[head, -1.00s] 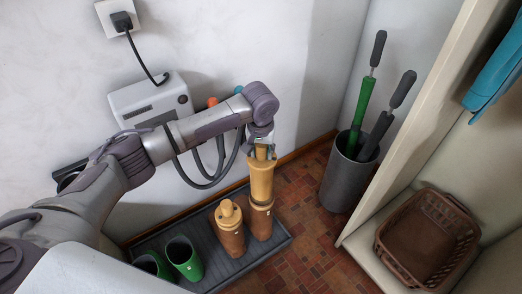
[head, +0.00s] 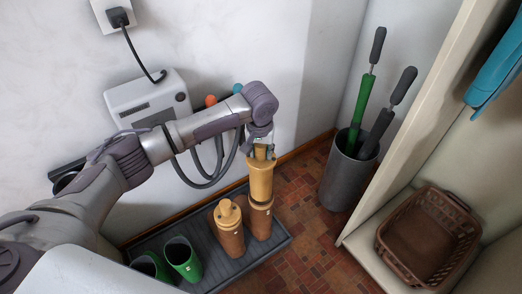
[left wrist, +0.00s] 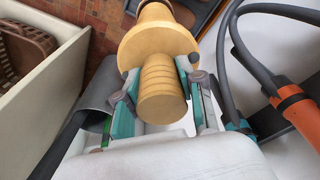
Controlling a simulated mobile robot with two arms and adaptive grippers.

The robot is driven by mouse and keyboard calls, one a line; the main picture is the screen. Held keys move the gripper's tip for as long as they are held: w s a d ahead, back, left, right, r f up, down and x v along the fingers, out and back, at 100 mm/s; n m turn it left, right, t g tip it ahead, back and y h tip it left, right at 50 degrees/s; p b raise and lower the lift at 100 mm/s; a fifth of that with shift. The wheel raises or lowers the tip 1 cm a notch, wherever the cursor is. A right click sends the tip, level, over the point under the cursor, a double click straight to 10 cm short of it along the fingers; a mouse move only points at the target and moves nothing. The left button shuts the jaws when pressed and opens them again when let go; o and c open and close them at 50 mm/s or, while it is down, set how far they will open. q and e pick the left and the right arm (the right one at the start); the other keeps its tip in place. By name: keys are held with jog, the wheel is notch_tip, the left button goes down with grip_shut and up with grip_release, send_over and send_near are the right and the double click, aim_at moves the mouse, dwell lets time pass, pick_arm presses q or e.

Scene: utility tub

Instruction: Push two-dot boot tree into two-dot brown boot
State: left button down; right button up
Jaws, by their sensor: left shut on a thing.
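My left gripper (head: 262,146) points down and is shut on the ribbed knob of a yellow wooden boot tree (head: 260,180). The left wrist view shows the knob (left wrist: 161,92) between the two teal-padded fingers (left wrist: 160,80), with a wide round flange beyond it. The tree stands upright, its lower end in or at the mouth of a brown boot (head: 259,224); how deep it sits is hidden. A second brown boot (head: 230,243) stands to the left with its own yellow tree (head: 228,212) in it. Dot marks are too small to read. My right gripper is not in view.
The boots stand on a dark ribbed tray (head: 205,240), with green boots (head: 183,259) at its left end. A grey bin (head: 345,180) holding green and dark handled items stands right. A brown basket (head: 430,240) sits on a shelf. A white wall unit (head: 147,100) is behind my arm.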

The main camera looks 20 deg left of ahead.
aim_at(261, 173)
pick_arm(q)
jog(key=shift+f, duration=0.35)
jog(key=shift+f, duration=0.45)
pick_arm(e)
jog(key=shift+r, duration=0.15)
pick_arm(q)
jog(key=shift+f+b, duration=0.3)
jog(key=shift+f, duration=0.5)
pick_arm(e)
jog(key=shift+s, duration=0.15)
pick_arm(q)
jog(key=shift+f+b, duration=0.75)
jog(key=shift+f, duration=2.05)
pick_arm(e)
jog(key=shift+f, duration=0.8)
pick_arm(q)
jog(key=shift+f, duration=0.3)
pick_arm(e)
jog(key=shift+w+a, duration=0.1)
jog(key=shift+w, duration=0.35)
pick_arm(q)
jog(key=shift+f, duration=0.15)
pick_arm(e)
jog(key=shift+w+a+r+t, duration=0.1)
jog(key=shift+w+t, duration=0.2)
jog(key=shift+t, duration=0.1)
